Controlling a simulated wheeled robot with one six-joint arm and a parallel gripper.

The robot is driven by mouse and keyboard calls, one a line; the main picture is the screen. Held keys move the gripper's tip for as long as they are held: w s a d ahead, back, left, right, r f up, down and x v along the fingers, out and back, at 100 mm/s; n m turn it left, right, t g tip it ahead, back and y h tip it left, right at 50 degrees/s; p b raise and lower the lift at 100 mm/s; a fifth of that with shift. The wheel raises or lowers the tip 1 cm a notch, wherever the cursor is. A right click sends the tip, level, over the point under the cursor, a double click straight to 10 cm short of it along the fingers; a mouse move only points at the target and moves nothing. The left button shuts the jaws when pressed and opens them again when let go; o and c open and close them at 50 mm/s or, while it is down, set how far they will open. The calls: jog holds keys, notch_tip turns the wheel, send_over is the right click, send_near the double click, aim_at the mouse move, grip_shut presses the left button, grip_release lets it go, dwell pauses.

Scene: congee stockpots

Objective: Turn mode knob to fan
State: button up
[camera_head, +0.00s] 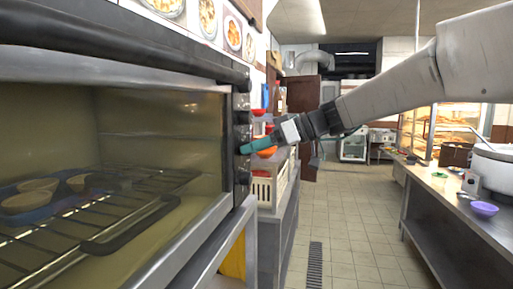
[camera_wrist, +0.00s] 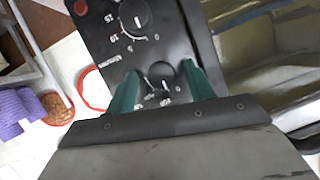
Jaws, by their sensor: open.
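The oven (camera_head: 110,50) stands at the left in the head view, its dark knob panel (camera_wrist: 112,50) on its right edge. My gripper (camera_head: 247,148) reaches this panel from the right, its teal fingertips at a knob below the upper ones. In the wrist view my gripper (camera_wrist: 160,84) is open, with one finger on each side of a black knob (camera_wrist: 160,74). I cannot tell whether the fingers touch it. A second knob (camera_wrist: 134,14) with a white pointer mark is beyond it. The labels are too small to read, so which knob is the mode knob is unclear.
Inside the oven is a wire rack (camera_head: 75,232) with a muffin tray (camera_head: 55,212). Beside the oven are a cream crate (camera_head: 264,190) and an orange bowl (camera_head: 267,152). A right-hand counter holds a large pot (camera_head: 493,165) and a purple bowl (camera_head: 484,209). The tiled aisle is clear.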

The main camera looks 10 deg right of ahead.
jog(key=c, duration=1)
jog(key=shift+o, duration=0.2)
jog(key=m+g+y, duration=0.1)
jog(key=m+y, duration=0.1)
jog(key=m, duration=0.3)
jog(key=m+g+y, duration=0.1)
jog(key=m+y, duration=0.1)
jog(key=m, duration=0.4)
jog(key=f+m+g+y, duration=0.1)
jog(key=m+y, duration=0.1)
jog(key=m, duration=0.3)
jog(key=shift+w+y, duration=0.1)
jog(key=shift+y, duration=0.3)
jog(key=shift+m, duration=0.4)
jog(key=o, duration=1)
jog(key=shift+c, duration=0.2)
